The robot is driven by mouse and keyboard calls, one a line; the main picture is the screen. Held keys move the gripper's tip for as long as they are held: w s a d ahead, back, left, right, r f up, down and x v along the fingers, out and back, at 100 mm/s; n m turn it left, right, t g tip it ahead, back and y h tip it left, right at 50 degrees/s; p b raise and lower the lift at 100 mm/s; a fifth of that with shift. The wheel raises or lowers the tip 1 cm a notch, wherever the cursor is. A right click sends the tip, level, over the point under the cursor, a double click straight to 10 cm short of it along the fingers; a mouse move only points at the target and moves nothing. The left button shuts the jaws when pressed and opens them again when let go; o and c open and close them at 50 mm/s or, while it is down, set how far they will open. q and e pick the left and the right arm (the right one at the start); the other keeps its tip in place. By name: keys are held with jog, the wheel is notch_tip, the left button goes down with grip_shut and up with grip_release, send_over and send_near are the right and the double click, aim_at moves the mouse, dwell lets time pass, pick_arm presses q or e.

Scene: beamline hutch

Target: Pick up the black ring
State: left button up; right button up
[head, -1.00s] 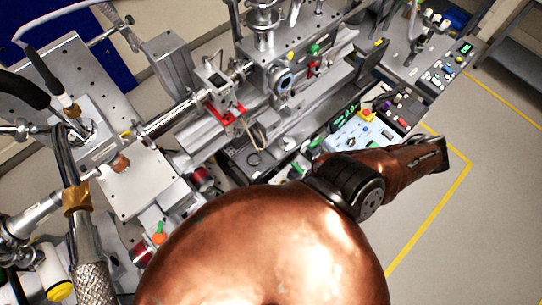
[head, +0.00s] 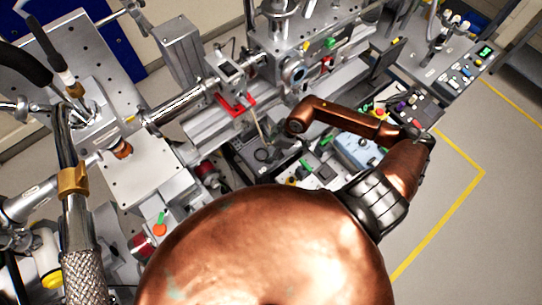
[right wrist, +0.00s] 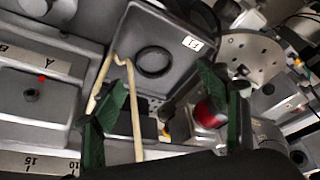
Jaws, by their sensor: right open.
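The black ring (right wrist: 153,60) lies flat in a shallow grey tray (right wrist: 184,82) in the right wrist view. It also shows as a small dark ring in the head view (head: 263,155). My right gripper (right wrist: 163,112) is open, its two green fingers apart with nothing held between them. The ring shows beyond the fingertips, apart from them. In the head view, my copper right arm reaches left over the bench, its end just right of the tray; its fingers are hard to make out there. My left gripper is not in view.
A bent beige rod (right wrist: 132,100) stands beside the tray and crosses the view between my fingers. A red-capped cylinder (right wrist: 208,112) shows near the right finger. A blue control box (head: 358,152) sits under my arm. Open floor (head: 490,220) lies at right.

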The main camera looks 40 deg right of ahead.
aim_at(262, 154)
jog(key=shift+w+m, duration=0.4)
jog(key=shift+w, duration=0.25)
jog(key=x, duration=0.6)
jog(key=shift+d+p, duration=0.15)
jog(key=shift+p, duration=0.25)
jog(key=shift+w+f, duration=0.1)
jog(key=shift+f, duration=0.4)
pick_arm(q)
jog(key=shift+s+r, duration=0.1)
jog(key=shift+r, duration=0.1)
pick_arm(e)
jog(key=shift+c, duration=0.7)
jog(key=c, duration=0.9)
jog(key=shift+r, duration=0.1)
